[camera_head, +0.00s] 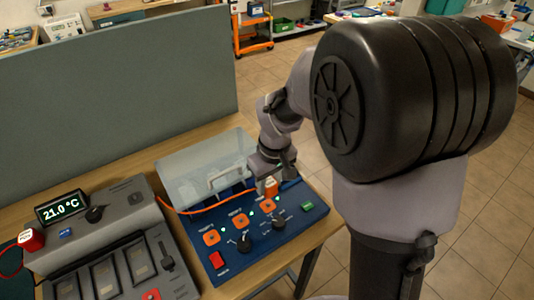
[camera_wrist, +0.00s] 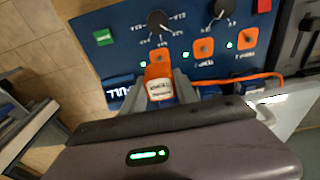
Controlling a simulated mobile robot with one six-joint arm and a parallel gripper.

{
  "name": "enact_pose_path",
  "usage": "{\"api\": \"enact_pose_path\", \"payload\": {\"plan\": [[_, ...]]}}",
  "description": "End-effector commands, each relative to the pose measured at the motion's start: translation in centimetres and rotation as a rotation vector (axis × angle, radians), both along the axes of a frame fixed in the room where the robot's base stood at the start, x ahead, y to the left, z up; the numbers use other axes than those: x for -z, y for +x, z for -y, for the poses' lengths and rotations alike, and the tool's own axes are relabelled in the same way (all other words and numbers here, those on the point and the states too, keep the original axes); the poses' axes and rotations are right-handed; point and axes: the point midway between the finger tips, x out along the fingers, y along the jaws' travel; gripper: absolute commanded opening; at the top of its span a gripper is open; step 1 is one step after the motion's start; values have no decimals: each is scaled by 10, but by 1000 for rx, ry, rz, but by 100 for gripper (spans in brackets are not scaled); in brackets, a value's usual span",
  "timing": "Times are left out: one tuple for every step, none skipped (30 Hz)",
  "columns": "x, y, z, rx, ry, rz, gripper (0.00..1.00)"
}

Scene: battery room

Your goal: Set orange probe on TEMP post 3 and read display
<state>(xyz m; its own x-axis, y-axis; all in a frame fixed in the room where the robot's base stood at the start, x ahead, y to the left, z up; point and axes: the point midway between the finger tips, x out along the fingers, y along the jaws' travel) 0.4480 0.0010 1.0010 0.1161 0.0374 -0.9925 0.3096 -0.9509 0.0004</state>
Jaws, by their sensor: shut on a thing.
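The orange probe (camera_head: 271,187) with a white label is held in my gripper (camera_head: 269,178), at the rightmost orange post (camera_head: 268,205) of the blue panel (camera_head: 292,232). In the wrist view my gripper (camera_wrist: 160,92) is shut on the probe (camera_wrist: 158,72), which covers most of that post. I cannot tell whether the probe touches it. The other two orange posts (camera_wrist: 203,48) (camera_wrist: 247,38) are bare. An orange cable runs from the probe across the panel's back edge. The display (camera_head: 61,206) on the grey unit reads 21.0 °C.
A clear lid (camera_head: 200,165) with a handle stands behind the panel, close to my gripper. Black knobs (camera_head: 278,223), a green button (camera_head: 307,206) and a red button (camera_head: 217,260) sit on the panel. A red-and-white piece (camera_head: 31,239) rests on the grey unit. A grey partition (camera_head: 110,100) stands behind.

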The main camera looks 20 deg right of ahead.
Motion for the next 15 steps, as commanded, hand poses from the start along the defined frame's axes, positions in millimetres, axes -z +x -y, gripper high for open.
{"api": "enact_pose_path", "payload": {"plan": [[8,0,0,1,0,0,0],[11,0,0,1,0,0,0],[17,0,0,1,0,0,0],[21,-1,1,1,0,0,0],[25,-1,1,1,0,0,0],[31,-1,1,1,0,0,0],[36,-1,1,1,0,-1,0],[40,-1,1,1,0,-1,0],[46,-1,1,1,0,-1,0],[49,-1,1,1,0,-1,0],[52,-1,1,1,0,-1,0],[55,-1,1,1,0,-1,0],[56,-1,1,1,0,-1,0],[56,-1,1,1,0,-1,0],[56,-1,1,1,0,-1,0]]}}
